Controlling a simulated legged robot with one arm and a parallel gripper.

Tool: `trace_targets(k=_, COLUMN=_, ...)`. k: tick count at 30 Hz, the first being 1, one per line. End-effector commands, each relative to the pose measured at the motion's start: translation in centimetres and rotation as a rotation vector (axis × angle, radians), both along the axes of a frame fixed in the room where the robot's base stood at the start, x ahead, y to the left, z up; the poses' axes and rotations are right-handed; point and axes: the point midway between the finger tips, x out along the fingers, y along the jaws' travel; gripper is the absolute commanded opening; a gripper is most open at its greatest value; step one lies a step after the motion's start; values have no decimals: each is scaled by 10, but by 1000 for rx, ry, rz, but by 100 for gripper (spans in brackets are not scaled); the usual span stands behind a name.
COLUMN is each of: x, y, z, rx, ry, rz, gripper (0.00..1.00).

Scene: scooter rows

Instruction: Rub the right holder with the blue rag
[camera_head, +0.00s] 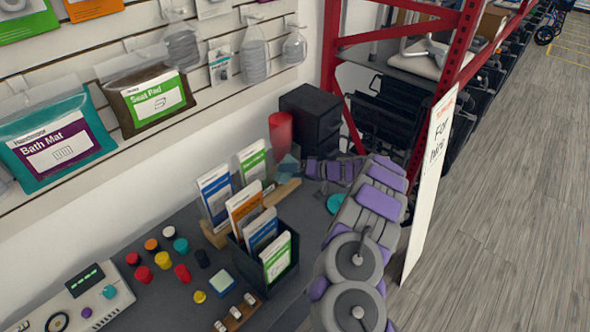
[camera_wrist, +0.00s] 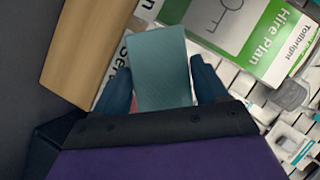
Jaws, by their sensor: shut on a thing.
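My gripper (camera_wrist: 160,92) is shut on a flat blue-teal piece, the blue rag (camera_wrist: 160,65), which sticks out between its dark blue fingers. In the head view the rag (camera_head: 287,167) is at the back of the desk, close to the right end of a wooden leaflet holder (camera_head: 287,191). This holder bears blue and green leaflets. A dark box-shaped holder (camera_head: 285,279) with several leaflets stands nearer. In the wrist view a wooden edge (camera_wrist: 85,55) and a green Hire Plan leaflet (camera_wrist: 262,35) lie beyond the rag. I cannot tell whether the rag touches the holder.
A red cylinder (camera_head: 281,132) and a black drawer unit (camera_head: 312,118) stand behind my gripper. Several coloured caps (camera_head: 162,259), a blue-and-white block (camera_head: 221,281) and a control box (camera_head: 78,300) are on the left of the desk. A white sign (camera_head: 428,180) stands at right.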

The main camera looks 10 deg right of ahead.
Motion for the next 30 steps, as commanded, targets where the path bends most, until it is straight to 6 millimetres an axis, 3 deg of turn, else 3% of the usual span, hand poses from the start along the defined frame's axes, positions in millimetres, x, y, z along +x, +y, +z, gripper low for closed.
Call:
trace_targets(k=5, x=-6, y=13, z=-1, rx=2, ry=3, rz=3, gripper=44)
trace_targets(k=14, x=-7, y=15, z=-2, rx=-1, ry=3, rz=4, gripper=44)
trace_targets(k=30, x=-43, y=-14, z=0, rx=1, ry=3, rz=0, gripper=44)
